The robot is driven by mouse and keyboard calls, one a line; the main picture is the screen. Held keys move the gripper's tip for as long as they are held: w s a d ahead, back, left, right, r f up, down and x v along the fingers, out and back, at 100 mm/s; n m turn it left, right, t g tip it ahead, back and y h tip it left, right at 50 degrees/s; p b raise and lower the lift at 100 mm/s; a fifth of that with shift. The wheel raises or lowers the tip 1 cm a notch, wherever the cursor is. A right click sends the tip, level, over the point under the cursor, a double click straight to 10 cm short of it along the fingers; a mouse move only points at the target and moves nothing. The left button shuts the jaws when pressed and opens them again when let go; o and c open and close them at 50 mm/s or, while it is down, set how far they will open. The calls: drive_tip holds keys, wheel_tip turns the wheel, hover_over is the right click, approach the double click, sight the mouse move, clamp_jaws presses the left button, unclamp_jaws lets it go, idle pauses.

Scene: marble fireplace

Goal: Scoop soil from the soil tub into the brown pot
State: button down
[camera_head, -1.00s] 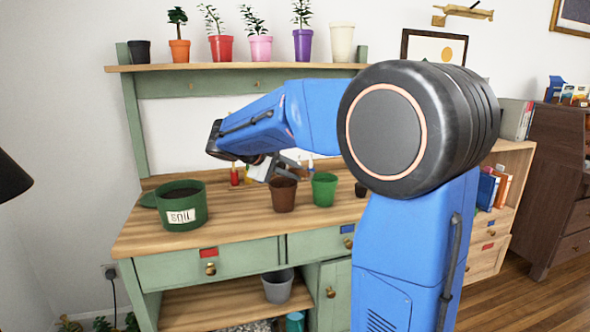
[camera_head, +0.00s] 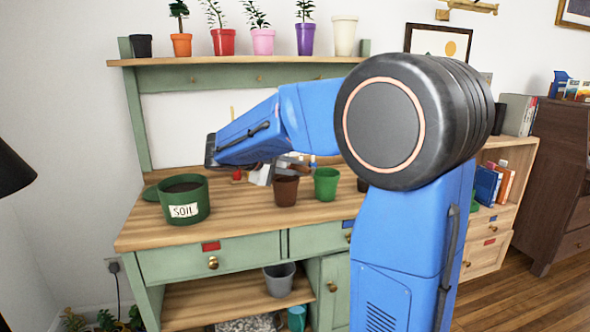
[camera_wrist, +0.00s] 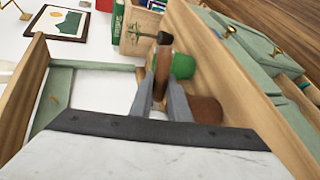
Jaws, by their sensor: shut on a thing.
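The green soil tub (camera_head: 200,208), labelled SOIL, stands at the left of the bench with dark soil inside. The brown pot (camera_head: 286,191) stands upright near the middle of the bench; it also shows in the wrist view (camera_wrist: 207,110). My gripper (camera_wrist: 160,92) is shut on a wooden-handled tool (camera_wrist: 163,62) with a dark end. In the head view my gripper (camera_head: 275,171) is beside and just above the brown pot, partly hidden by my arm. The tool's working end is not clearly visible, so I cannot tell whether it carries soil.
A green pot (camera_head: 326,186) stands right of the brown pot. The wooden bench top (camera_head: 235,208) is clear between tub and brown pot. A shelf (camera_head: 225,61) with several potted plants runs above. A grey bucket (camera_head: 279,281) sits below.

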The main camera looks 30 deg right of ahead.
drive_tip(key=y, duration=0.1)
drive_tip(key=d+r+y, duration=0.1)
drive_tip(key=y, duration=0.1)
drive_tip(key=shift+w+g, duration=0.15)
drive_tip(key=shift+g, duration=0.25)
drive_tip(key=y, duration=0.2)
drive_tip(key=r+g+y, duration=0.1)
drive_tip(key=y, duration=0.1)
drive_tip(key=shift+w+d+n, duration=0.15)
drive_tip(key=shift+d+n, duration=0.2)
drive_tip(key=shift+n, duration=0.05)
drive_tip(key=shift+w+d+r+n+g+y, duration=0.15)
drive_tip(key=shift+d+r+y, duration=0.15)
drive_tip(key=shift+r+y, duration=0.6)
drive_tip(key=shift+s+d+r+n+g+y, duration=0.1)
drive_tip(key=shift+d+r+g+y, duration=0.15)
drive_tip(key=shift+r+y, duration=0.7)
drive_tip(key=shift+w+d+r+n+g+y, duration=0.1)
drive_tip(key=shift+d+r+y, duration=0.2)
drive_tip(key=shift+r+y, duration=0.6)
drive_tip(key=shift+f+y, duration=0.25)
drive_tip(key=shift+f, duration=0.05)
